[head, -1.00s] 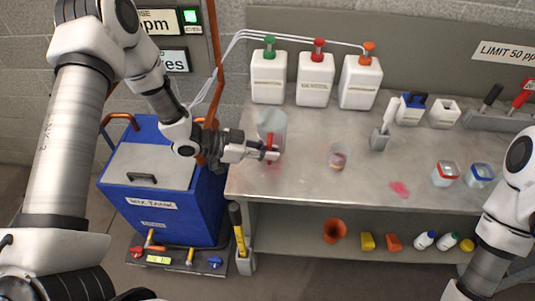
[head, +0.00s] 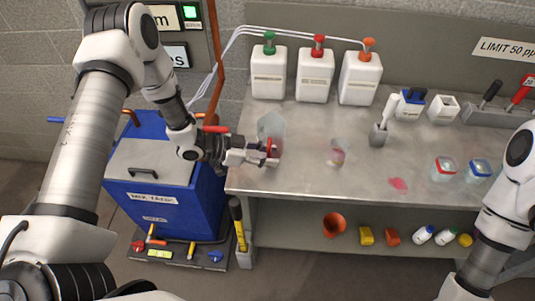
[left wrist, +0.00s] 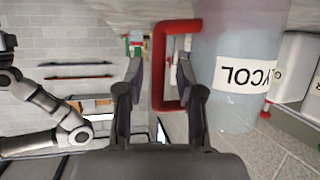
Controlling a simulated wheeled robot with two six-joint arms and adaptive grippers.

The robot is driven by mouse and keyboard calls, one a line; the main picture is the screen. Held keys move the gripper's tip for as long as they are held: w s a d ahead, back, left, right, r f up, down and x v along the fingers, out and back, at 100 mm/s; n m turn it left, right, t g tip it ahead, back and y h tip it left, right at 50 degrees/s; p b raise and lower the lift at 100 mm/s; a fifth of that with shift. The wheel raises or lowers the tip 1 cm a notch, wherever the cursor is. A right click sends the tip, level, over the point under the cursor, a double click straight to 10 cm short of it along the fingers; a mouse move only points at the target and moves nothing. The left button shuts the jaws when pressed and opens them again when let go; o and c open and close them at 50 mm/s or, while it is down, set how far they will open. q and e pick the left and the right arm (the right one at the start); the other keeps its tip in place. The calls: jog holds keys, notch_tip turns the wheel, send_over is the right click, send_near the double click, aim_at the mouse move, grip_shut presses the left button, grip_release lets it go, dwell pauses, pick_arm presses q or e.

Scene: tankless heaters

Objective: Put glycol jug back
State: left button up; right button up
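The glycol jug (head: 271,128) is a translucent, pale container with a red handle, standing at the left end of the steel bench. Its label, reading "YCOL", shows in the left wrist view (left wrist: 243,76). My left gripper (head: 264,152) is at the jug's handle side, low above the bench. In the left wrist view its two fingers (left wrist: 158,75) are apart, with the red handle's bar (left wrist: 158,65) between them and a gap visible on each side. The jug's body lies beyond the right finger. My right gripper is out of view; only the right arm shows.
Three white pump bottles (head: 315,76) stand at the bench's back. A small beaker (head: 337,154) stands right of the jug, with lidded tubs (head: 444,170) farther right. A blue mix tank (head: 165,175) stands left of the bench. The bench front between beaker and tubs is mostly clear.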

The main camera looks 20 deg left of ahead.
pick_arm(q)
jog(key=shift+r, duration=0.25)
jog(key=v, duration=0.4)
jog(key=shift+a+b, duration=0.2)
jog(key=shift+b, duration=0.1)
jog(key=v, duration=0.7)
jog(key=shift+s+a+p, duration=0.2)
jog(key=shift+s+p, duration=0.05)
jog(key=shift+p, duration=0.2)
